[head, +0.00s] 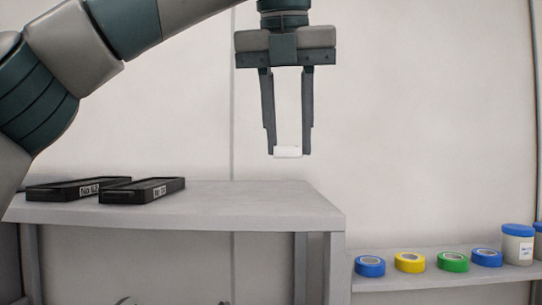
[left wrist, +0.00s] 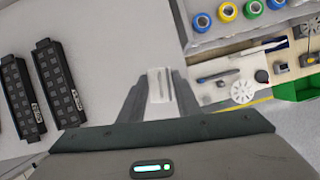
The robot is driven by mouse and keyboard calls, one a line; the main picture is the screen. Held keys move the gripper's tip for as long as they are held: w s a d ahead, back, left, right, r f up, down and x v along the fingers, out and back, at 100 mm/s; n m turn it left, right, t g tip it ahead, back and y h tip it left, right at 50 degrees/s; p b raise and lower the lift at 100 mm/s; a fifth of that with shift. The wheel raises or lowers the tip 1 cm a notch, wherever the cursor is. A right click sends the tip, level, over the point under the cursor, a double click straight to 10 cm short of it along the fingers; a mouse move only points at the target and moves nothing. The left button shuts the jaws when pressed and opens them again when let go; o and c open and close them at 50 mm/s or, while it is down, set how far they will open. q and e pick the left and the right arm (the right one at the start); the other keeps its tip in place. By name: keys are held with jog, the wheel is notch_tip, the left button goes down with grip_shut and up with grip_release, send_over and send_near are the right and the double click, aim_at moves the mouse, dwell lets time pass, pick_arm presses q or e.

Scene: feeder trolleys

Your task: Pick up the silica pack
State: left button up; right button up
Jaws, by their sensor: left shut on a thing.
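The silica pack (head: 288,152) is a small white packet. My left gripper (head: 290,150) is shut on it and holds it between the fingertips, in the air above the grey trolley top near its right end. In the left wrist view the silica pack (left wrist: 160,86) shows between the two fingers (left wrist: 160,92), with faint marks on its face. My right gripper is in neither view.
Two black labelled trays (head: 142,190) lie on the left of the grey trolley top (head: 240,205). A lower shelf (head: 440,276) at right holds blue, yellow and green tape rolls (head: 410,262) and a blue-lidded jar (head: 517,245). The left wrist view also shows a green bin (left wrist: 298,88) and tools below.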

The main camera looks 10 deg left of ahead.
pick_arm(q)
jog(key=w+d+r+p, duration=0.1)
jog(key=w+d+r, duration=0.3)
jog(key=w+d, duration=0.1)
jog(key=shift+w+d+r+p, duration=0.15)
jog(key=shift+w+r+p, duration=0.2)
jog(key=shift+w+p, duration=0.05)
dwell(0.7)
